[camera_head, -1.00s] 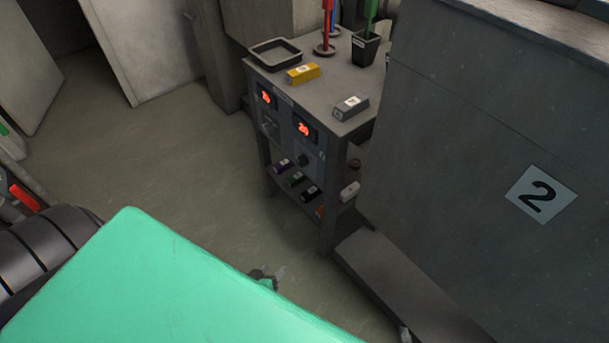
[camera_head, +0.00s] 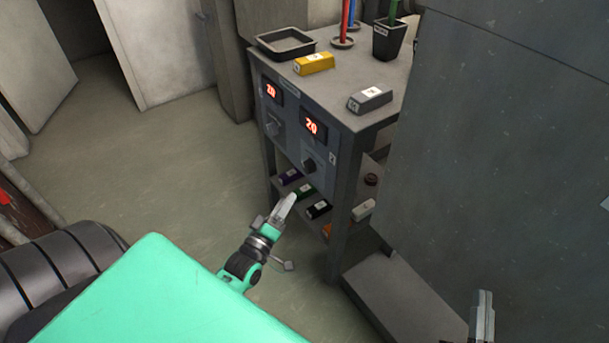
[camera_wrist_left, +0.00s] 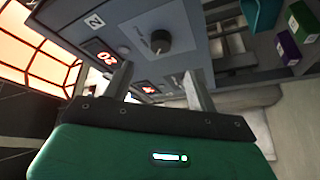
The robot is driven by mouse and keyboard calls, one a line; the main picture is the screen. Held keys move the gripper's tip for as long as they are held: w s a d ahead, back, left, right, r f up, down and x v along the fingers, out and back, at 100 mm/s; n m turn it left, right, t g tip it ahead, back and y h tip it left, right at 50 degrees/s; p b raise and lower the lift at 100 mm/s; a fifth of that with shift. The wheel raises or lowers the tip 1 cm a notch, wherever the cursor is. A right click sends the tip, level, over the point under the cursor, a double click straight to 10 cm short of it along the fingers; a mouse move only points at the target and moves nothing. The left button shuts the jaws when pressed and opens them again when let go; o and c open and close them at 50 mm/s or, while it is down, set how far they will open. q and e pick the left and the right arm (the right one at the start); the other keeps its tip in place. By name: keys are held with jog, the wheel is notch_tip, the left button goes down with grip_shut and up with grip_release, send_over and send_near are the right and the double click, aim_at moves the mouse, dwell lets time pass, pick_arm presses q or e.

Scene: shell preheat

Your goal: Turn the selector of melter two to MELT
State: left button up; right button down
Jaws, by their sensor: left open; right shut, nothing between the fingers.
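The selector of melter two is a dark round knob (camera_head: 309,165) on the grey panel, below the right red "20" display (camera_head: 312,126). In the left wrist view the picture is turned over, and the knob (camera_wrist_left: 158,40) shows near the "2" label (camera_wrist_left: 95,20). Its pointer setting is too small to read. My left gripper (camera_head: 286,206) is open and empty, in front of and below the panel, apart from the knob. Its two fingers (camera_wrist_left: 160,88) spread below the knob in the wrist view. My right gripper (camera_head: 483,312) is shut and empty at the bottom right.
A second knob (camera_head: 272,128) and display (camera_head: 272,92) sit to the left on the panel. The bench top (camera_head: 330,88) holds a black tray (camera_head: 285,43), yellow and grey bars and a dark pot (camera_head: 390,40). Small blocks lie on the shelf below. A large grey cabinet (camera_head: 500,130) stands right.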

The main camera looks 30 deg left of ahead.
aim_at(306, 170)
pick_arm(q)
jog(key=b+x, duration=0.1)
jog(key=x, duration=0.8)
jog(key=shift+w+f, duration=0.1)
jog(key=shift+x, duration=0.8)
pick_arm(e)
jog(key=shift+s+d+r+t+y, duration=0.15)
jog(key=shift+d+r+t, duration=0.25)
jog(key=shift+r+t, duration=0.55)
jog(key=shift+s+d+r+t+y, duration=0.15)
jog(key=shift+d+r+t, duration=0.35)
jog(key=shift+r, duration=0.9)
jog(key=shift+s+d+r+t, duration=0.15)
jog(key=shift+d+r+t, duration=0.1)
jog(key=shift+r+t, duration=0.75)
jog(key=shift+r, duration=0.15)
pick_arm(q)
jog(key=c, duration=1)
